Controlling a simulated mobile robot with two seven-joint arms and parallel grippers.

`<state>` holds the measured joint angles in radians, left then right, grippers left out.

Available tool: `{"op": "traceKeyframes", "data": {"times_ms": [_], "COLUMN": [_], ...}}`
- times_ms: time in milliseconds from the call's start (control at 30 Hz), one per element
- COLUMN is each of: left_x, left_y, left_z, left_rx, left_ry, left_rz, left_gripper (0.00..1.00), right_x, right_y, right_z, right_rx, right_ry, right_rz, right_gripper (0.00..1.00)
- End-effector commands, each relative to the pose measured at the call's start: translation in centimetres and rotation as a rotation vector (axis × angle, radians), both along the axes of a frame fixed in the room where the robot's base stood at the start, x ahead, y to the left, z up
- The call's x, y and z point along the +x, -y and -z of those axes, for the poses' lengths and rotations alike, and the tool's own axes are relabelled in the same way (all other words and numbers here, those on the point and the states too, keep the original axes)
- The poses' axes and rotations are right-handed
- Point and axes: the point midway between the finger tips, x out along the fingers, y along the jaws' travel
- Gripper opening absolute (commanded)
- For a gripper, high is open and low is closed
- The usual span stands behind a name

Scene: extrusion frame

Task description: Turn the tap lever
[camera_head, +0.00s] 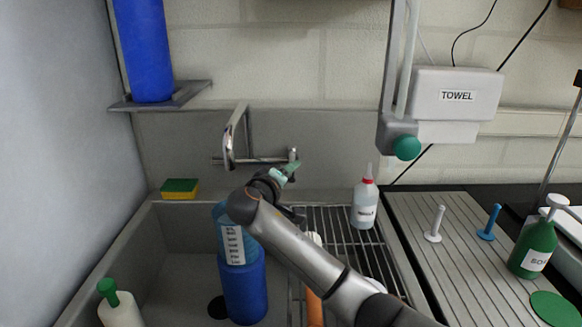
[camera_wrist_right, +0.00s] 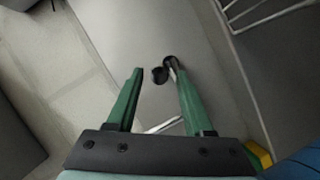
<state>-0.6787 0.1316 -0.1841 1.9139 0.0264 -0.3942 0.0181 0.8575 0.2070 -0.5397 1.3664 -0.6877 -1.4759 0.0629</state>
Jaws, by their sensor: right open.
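The chrome tap (camera_head: 231,140) is fixed to the back wall of the sink, its spout bent up and over at the left. Its short upright lever (camera_head: 293,154) stands at the right end of the horizontal pipe. My right gripper (camera_head: 288,170) is just in front of and below the lever, its green fingers tilted up towards it. In the wrist view the right gripper (camera_wrist_right: 155,70) is open, with a dark round end and a thin metal part near the right-hand fingertip. I cannot tell whether they touch. My left gripper is not in view.
A blue bottle (camera_head: 243,288) stands in the sink beside my right arm. A squeeze bottle (camera_head: 364,205) stands on the wire rack (camera_head: 335,220). A sponge (camera_head: 180,188) lies on the left ledge. A green knob (camera_head: 407,148) juts out at upper right.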

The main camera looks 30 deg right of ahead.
Motion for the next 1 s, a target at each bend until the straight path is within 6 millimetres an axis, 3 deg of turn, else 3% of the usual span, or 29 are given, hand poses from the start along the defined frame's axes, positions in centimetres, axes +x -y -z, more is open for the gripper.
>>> {"op": "traceKeyframes", "data": {"times_ms": [100, 433, 1000], "left_x": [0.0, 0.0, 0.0], "left_y": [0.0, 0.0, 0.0], "left_z": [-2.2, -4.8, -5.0], "left_rx": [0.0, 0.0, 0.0], "left_ry": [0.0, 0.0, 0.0], "left_rz": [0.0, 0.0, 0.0], "left_gripper": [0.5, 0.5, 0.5], "right_x": [-1.9, -5.7, -6.4], "right_y": [-2.2, -6.4, -7.1], "right_z": [-1.2, -2.2, -2.1], "right_rx": [0.002, 0.001, 0.0], "right_ry": [-0.002, -0.001, 0.0], "right_rz": [-0.005, -0.003, 0.0], "right_gripper": [0.52, 0.52, 0.52]}}
